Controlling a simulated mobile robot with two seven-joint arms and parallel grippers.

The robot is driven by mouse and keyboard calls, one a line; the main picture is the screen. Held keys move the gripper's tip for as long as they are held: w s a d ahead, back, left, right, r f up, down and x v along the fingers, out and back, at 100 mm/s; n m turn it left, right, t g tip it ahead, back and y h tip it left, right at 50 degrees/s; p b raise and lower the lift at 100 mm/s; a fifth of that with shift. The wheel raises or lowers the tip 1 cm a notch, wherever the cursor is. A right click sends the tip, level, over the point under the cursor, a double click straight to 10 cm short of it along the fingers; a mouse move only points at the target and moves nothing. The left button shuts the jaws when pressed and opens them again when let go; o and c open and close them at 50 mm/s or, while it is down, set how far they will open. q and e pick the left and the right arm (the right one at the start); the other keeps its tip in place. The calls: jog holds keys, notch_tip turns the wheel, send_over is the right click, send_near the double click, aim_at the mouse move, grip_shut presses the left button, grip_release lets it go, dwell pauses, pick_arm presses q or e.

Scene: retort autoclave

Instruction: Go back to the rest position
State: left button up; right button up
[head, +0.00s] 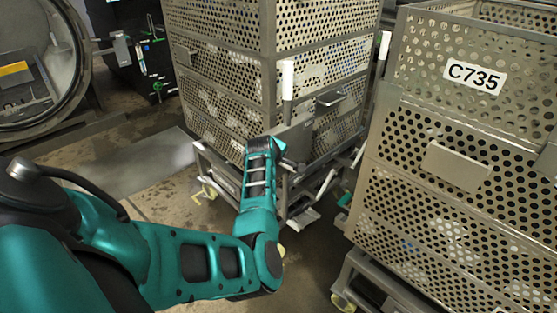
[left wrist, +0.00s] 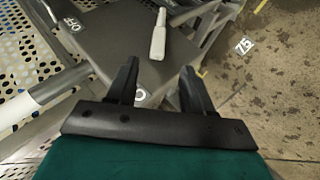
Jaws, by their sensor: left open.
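My left arm reaches in from the left in the head view, and its wrist end (head: 262,150) is in front of the lower frame of the middle perforated cart (head: 222,70). In the left wrist view my left gripper (left wrist: 158,86) is open, with two black fingers apart and nothing between them. Beyond the fingertips is a white-gripped lever (left wrist: 158,38) on a dark grey plate (left wrist: 110,45) marked OFF. The gripper appears apart from the lever. A second label on the plate is partly hidden by the left finger. My right gripper is not in view.
A second perforated cart, labelled C735 (head: 474,77), stands close on the right. White upright handles (head: 288,80) rise at the middle cart's corners. A round autoclave opening (head: 40,60) is at the upper left.

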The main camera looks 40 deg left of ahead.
pick_arm(q)
jog(key=s+d+f+m+t+y, duration=0.15)
jog(key=s+d+f+m, duration=0.25)
jog(key=s+m, duration=0.5)
jog(key=s+d+f+m+h, duration=0.1)
jog(key=s+d+m+h, duration=0.2)
jog(key=s+d+m, duration=0.3)
jog(key=s+d+f+m+t+h, duration=0.1)
jog(key=s+d+m+h, duration=0.3)
jog(key=s+d, duration=0.8)
jog(key=d+f+m, duration=0.1)
jog(key=d+m, duration=0.1)
jog(key=d, duration=0.5)
jog(key=shift+f, duration=0.25)
jog(key=shift+h, duration=0.25)
